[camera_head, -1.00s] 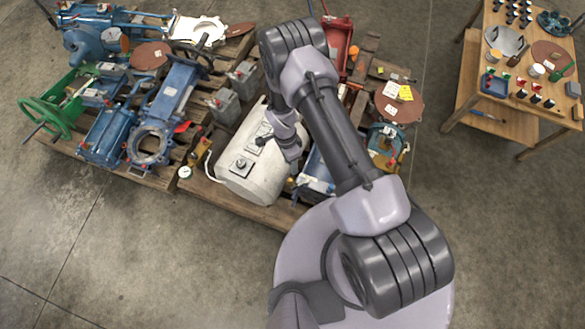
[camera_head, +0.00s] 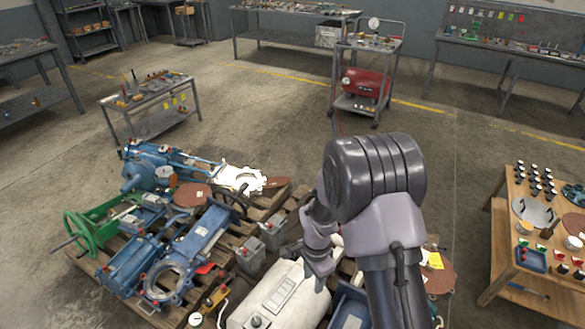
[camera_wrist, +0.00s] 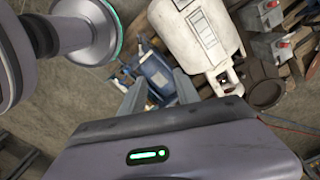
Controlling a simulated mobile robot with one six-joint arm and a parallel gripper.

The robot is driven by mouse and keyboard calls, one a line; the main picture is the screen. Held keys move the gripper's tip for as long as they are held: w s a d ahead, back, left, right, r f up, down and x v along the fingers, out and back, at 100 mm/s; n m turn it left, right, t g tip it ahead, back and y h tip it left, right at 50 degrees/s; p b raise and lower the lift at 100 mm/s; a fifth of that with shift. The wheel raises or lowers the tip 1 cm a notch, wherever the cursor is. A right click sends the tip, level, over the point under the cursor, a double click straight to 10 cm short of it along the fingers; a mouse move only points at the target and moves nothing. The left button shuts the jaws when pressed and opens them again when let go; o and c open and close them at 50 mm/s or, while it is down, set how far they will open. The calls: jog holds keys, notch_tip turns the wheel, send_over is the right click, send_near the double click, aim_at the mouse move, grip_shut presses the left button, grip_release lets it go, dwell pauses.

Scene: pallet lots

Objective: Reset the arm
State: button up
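My gripper (camera_wrist: 158,93) shows in the wrist view with its two fingers spread apart and nothing seen between them. Beyond the fingers lie a blue part (camera_wrist: 155,73) and a white tank (camera_wrist: 195,35), apart from them. In the head view my arm is bent up over the pallets, with its elbow high and its wrist hanging near the white tank (camera_head: 283,300). The gripper fingers cannot be made out in the head view.
Pallets hold blue valves (camera_head: 190,250), a green handwheel frame (camera_head: 95,225) and grey boxes (camera_head: 250,255). A wooden table (camera_head: 500,262) with small parts stands right. A grey bench (camera_head: 150,122) and a cart with a red tank (camera_head: 364,84) stand behind. Concrete floor lies open between.

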jog(key=s+d+r+n+t+y, duration=0.1)
jog(key=s+r+n+t, duration=0.15)
jog(key=r, duration=0.95)
jog(key=s+d+r+n+t, duration=0.15)
jog(key=s+r, duration=0.25)
jog(key=r, duration=0.9)
jog(key=s+r+n+t, duration=0.1)
jog(key=s+r+n, duration=0.1)
jog(key=s+r, duration=0.2)
jog(key=s+d+r+n+t+y, duration=0.1)
jog(key=s+r, duration=0.3)
jog(key=s, duration=0.6)
jog(key=shift+r+n, duration=0.4)
